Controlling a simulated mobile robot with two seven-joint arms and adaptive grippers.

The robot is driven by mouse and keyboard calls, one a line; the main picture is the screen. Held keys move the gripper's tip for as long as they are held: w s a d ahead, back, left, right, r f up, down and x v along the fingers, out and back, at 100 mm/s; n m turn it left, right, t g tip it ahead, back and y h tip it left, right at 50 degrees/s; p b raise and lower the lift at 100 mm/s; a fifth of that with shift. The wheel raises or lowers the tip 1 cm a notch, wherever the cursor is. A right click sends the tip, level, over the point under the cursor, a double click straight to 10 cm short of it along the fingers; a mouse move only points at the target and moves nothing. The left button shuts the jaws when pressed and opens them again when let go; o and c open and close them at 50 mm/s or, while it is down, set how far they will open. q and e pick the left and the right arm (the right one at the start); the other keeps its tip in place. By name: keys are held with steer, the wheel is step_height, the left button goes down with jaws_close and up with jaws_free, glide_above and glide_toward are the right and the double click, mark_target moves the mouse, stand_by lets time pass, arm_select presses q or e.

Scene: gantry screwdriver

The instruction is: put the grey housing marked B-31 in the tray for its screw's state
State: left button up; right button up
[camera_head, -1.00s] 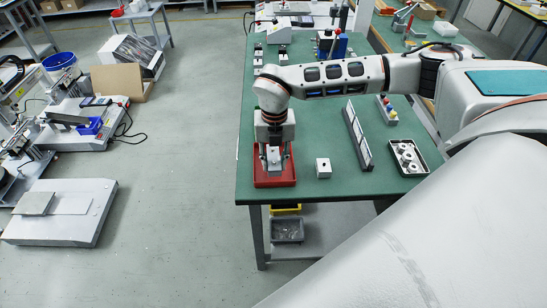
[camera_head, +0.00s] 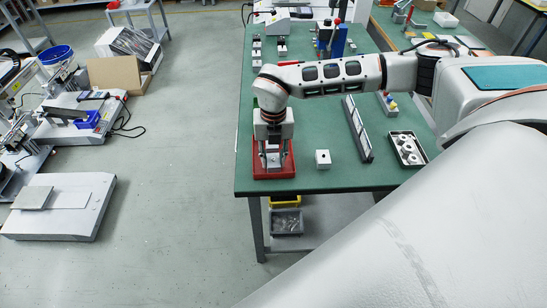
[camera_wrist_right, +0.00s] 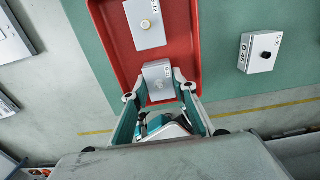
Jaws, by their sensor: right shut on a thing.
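My right gripper (camera_head: 273,162) points down into the red tray (camera_head: 257,172) at the table's near left corner. In the right wrist view, my right gripper (camera_wrist_right: 161,90) is shut on a grey housing (camera_wrist_right: 158,72), low in or just above the red tray (camera_wrist_right: 182,45). The fingers hide part of it, and its mark is not fully legible. My left gripper is not in view.
Another light housing (camera_head: 323,159) with a dark hole or screw stands on the green table (camera_head: 310,120), right of the tray. A long dark rack (camera_head: 357,129) and a parts tray (camera_head: 407,149) stand further right. The table's near edge is close.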

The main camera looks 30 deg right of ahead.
mark_target(274, 160)
steer(key=shift+f, duration=0.15)
steer(key=o, duration=1.3)
step_height(274, 160, up, 12)
steer(key=shift+s, duration=0.1)
